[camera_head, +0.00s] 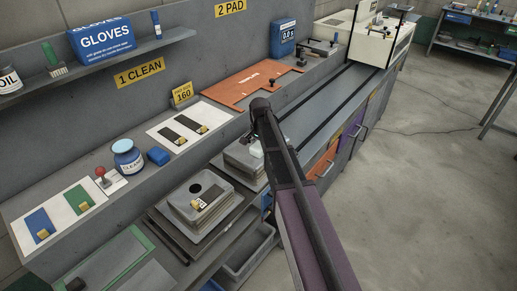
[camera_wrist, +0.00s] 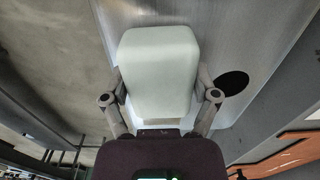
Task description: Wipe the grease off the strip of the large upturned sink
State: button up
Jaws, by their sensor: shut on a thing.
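My gripper (camera_wrist: 160,88) is shut on a pale mint, rounded pad (camera_wrist: 158,62), with one finger at each side of it. In the wrist view the pad is in front of a brushed grey metal face, the upturned sink (camera_wrist: 222,40), with a black round hole to the right. I cannot tell whether the pad touches the metal. In the head view the pad (camera_head: 257,150) shows as a small pale patch beside my arm, over the right-hand stack of sinks (camera_head: 238,160), which my arm partly hides. I cannot make out grease or the strip.
Another upturned sink stack (camera_head: 182,208) with a hole and a yellow-tagged piece stands to the left. A blue-lidded cleaner jar (camera_head: 127,158), a red-knobbed piece (camera_head: 101,172) and an orange template (camera_head: 250,84) lie along the back ledge. Grey bins (camera_head: 248,250) are below; open floor lies right.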

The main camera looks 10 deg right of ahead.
jog(key=shift+w+d+f, duration=0.1)
jog(key=shift+w+d, duration=0.9)
jog(key=shift+d, duration=0.3)
jog(key=shift+w+d, duration=1.1)
jog(key=shift+d, duration=0.2)
jog(key=shift+w, duration=0.1)
jog(key=shift+w+d, duration=0.45)
jog(key=shift+d, duration=0.2)
jog(key=shift+w+d, duration=0.45)
jog(key=shift+d, duration=0.2)
jog(key=shift+w+d, duration=1.1)
jog(key=shift+d, duration=0.2)
